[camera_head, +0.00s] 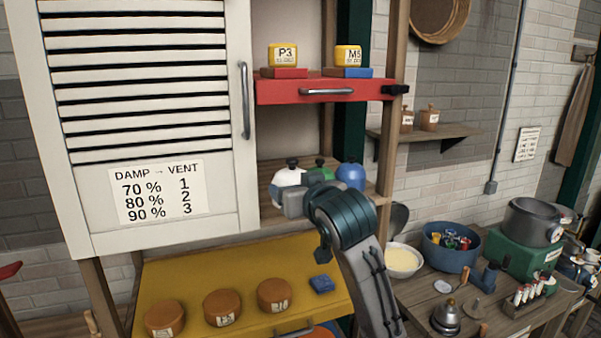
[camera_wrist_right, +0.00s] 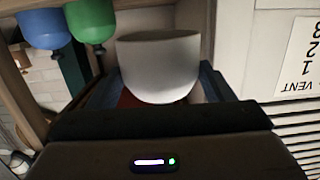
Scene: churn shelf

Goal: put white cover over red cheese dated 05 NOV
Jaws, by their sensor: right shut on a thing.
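The white cover (camera_head: 287,175), a dome with a black knob, is at the lower shelf of the cabinet. It also shows in the right wrist view (camera_wrist_right: 160,65), between my right fingers. My right gripper (camera_head: 292,203) is shut on the white cover; its fingers are partly hidden in the head view. Three orange-brown cheese wheels stand in a row on the yellow drawer: left (camera_head: 164,314), middle (camera_head: 222,306) and right (camera_head: 275,294). Their labels are too small to read, so I cannot tell which is dated 05 NOV. My left gripper is not in view.
A green cover (camera_head: 320,167) and a blue cover (camera_head: 350,172) stand right of the white one. A blue block (camera_head: 321,284) lies on the yellow drawer (camera_head: 180,270). Above is a red drawer (camera_head: 320,92) with two small yellow cheeses. A louvred door (camera_head: 150,130) stands left.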

